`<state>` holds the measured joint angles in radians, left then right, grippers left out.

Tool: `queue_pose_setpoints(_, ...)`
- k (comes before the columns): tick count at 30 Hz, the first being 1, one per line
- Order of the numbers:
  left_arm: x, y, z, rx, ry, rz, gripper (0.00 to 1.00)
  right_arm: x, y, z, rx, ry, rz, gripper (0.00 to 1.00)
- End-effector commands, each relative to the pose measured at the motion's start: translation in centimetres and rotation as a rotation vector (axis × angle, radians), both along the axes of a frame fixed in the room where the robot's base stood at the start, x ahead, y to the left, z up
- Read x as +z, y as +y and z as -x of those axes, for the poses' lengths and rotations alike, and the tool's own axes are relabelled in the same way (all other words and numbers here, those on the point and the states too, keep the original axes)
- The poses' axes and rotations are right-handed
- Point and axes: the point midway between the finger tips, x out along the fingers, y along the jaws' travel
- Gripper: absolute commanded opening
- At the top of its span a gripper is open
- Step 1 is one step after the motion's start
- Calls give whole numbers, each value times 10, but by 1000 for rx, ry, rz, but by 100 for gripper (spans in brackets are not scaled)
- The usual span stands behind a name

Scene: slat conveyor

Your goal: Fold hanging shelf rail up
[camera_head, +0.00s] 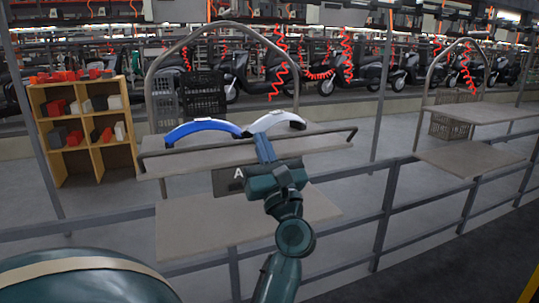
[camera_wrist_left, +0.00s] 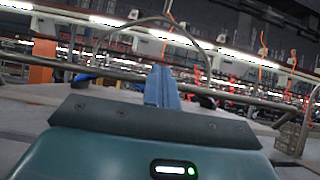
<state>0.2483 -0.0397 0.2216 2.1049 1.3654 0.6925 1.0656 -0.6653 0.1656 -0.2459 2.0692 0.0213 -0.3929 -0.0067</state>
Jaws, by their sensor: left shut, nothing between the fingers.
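The shelf rail (camera_head: 205,149) is a long dark bar with bent ends. In the head view it runs across the upper grey shelf (camera_head: 322,144), level with or a little above the board. My left gripper (camera_head: 262,140) reaches in from below, its blue fingers shut and empty. The fingers overlap the middle of the rail in the picture; I cannot tell whether they touch it. In the left wrist view, the shut fingers (camera_wrist_left: 162,85) point up and away, and a bar (camera_wrist_left: 75,66) passes behind them. My right gripper is not in view.
A blue curved part (camera_head: 200,127) and a white curved part (camera_head: 275,121) lie on the shelf behind the gripper. A sign marked A (camera_head: 236,180) hangs below. A lower shelf (camera_head: 190,222) and a railing (camera_head: 387,200) stand nearby. A wooden rack (camera_head: 88,128) is left.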

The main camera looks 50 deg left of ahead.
Motion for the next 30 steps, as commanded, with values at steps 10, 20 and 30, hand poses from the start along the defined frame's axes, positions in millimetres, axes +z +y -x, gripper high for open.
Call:
queue_pose_setpoints(10, 9, 7, -3, -1, 1, 1, 0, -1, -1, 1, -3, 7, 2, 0)
queue_pose_setpoints(20, 9, 7, -3, -1, 1, 1, 0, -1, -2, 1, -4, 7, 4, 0)
queue_pose_setpoints(30, 9, 7, -3, -1, 1, 1, 0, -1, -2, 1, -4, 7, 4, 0)
